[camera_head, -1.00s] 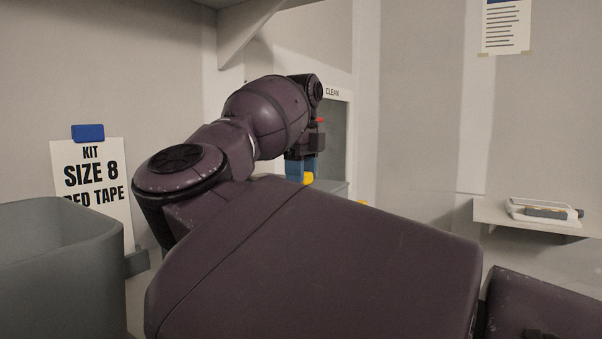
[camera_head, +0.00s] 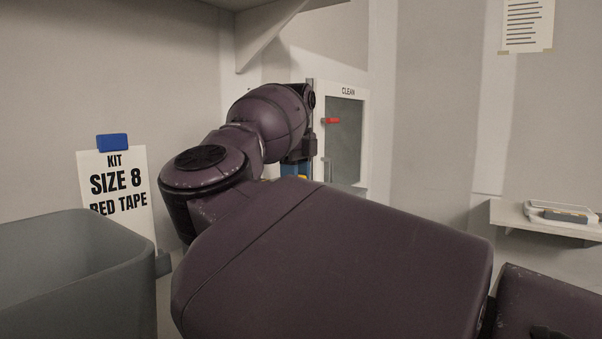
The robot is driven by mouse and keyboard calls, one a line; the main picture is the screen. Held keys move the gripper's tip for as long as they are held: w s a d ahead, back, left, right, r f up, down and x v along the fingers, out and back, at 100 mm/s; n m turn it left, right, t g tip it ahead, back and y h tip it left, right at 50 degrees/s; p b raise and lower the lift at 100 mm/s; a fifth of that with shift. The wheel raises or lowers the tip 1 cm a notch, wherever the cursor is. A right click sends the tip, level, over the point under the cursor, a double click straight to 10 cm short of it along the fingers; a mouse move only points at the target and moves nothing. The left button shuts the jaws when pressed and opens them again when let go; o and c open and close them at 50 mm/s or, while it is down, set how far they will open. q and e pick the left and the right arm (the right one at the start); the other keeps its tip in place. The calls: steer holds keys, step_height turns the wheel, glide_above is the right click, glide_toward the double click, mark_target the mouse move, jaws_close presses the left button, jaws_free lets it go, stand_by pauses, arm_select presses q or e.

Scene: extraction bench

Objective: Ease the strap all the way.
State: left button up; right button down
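I see no strap in this view. One of my arms fills the lower middle, entering from the lower right, and bends back toward a white-framed cabinet door marked CLEAN (camera_head: 361,93). It appears to be my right arm. Its gripper (camera_head: 297,168) is small and far off, beside the door's left edge. Blue and a little yellow show at its end, partly hidden behind my arm; I cannot tell whether these are fingers or a held thing, nor whether it is open. The door has a red handle (camera_head: 331,121). My other gripper is not in view.
A grey open bin (camera_head: 75,285) stands at lower left. Behind it is a sign (camera_head: 118,185) reading KIT SIZE 8 RED TAPE, under a blue clip (camera_head: 112,142). A wall shelf (camera_head: 510,215) at right bears a small tray (camera_head: 540,208). A bracket (camera_head: 262,35) overhangs above.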

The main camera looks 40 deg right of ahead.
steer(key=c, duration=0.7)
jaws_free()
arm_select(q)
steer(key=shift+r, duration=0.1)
arm_select(e)
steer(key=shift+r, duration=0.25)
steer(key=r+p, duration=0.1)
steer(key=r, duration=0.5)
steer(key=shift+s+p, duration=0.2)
steer(key=shift+p, duration=0.1)
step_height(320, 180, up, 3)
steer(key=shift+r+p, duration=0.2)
steer(key=shift+p, duration=0.15)
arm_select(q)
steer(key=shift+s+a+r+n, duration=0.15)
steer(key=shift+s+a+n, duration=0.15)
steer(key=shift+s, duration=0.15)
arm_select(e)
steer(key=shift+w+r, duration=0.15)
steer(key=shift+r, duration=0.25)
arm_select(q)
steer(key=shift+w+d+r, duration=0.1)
